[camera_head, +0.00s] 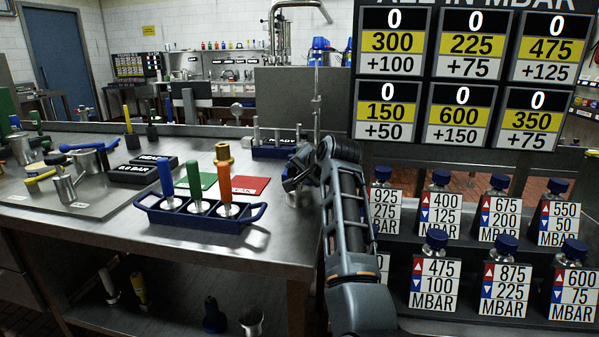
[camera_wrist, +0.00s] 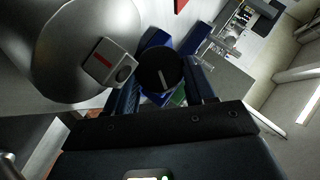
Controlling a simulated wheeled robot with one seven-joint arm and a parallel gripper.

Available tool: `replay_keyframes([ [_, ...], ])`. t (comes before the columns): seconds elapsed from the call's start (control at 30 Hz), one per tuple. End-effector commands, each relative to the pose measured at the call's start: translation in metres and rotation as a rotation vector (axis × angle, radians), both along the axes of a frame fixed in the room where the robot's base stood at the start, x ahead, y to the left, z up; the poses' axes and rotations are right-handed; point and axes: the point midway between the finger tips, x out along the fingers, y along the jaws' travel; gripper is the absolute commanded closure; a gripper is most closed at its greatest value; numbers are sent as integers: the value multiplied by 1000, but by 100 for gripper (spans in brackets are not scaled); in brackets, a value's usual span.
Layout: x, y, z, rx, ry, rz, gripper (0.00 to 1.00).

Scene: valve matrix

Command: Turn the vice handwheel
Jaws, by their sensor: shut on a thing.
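The black round handwheel (camera_wrist: 160,70) shows in the wrist view as a dark disc with a pale line on its face. It sits between the two fingers of my gripper (camera_wrist: 163,88), which is shut on it. In the head view my gripper (camera_head: 300,168) is at the right end of the steel bench, at the far end of my arm. The handwheel cannot be made out there, as my gripper and arm cover it. A large silver rounded body (camera_wrist: 85,45) with a grey block (camera_wrist: 110,62) bearing a red stripe is beside the gripper in the wrist view.
A blue rack (camera_head: 200,213) with blue, green and orange-handled tools stands on the bench (camera_head: 280,240) left of my arm. Red (camera_head: 250,185) and green mats lie behind it. Blue-capped bottles with MBAR labels (camera_head: 435,285) fill the right side, below a number board (camera_head: 455,80).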

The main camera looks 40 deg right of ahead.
Motion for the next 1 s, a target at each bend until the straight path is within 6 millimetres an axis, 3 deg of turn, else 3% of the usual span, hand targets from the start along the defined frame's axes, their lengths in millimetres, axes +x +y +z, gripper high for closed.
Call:
replay_keyframes([
  [0.57,-1,0,-1,18,-23,0,77],
  [0.6,-1,0,-1,18,-23,0,42],
  [0.83,0,0,-1,18,-23,0,20],
  [1.0,-1,-1,-2,19,-21,0,20],
])
